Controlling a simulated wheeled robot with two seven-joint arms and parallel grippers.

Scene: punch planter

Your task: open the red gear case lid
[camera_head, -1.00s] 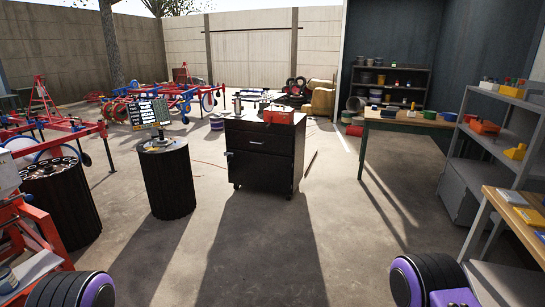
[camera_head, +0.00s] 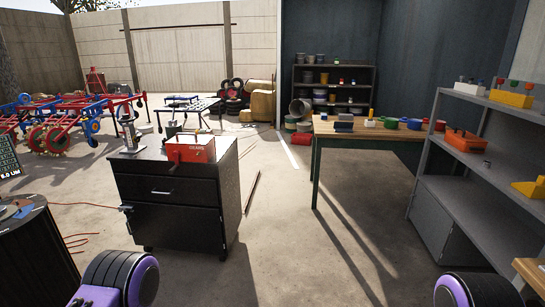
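The red gear case (camera_head: 190,150), a box with a "GEARS" label on its front, sits on the right part of the top of a black drawer cabinet (camera_head: 170,215). A dark fitting shows at its front left. The picture is too small to tell its latch, or whether the lid is fully shut. Only purple and black parts of my own arms show at the bottom left and bottom right. Both of my grippers are out of view, and nothing of mine touches the case.
A grey metal stand (camera_head: 129,134) occupies the cabinet's left side. A black drum (camera_head: 40,250) stands at the left. A wooden-topped table (camera_head: 370,128) and a grey shelf (camera_head: 470,215) stand at the right. Open floor lies between the cabinet and the shelf.

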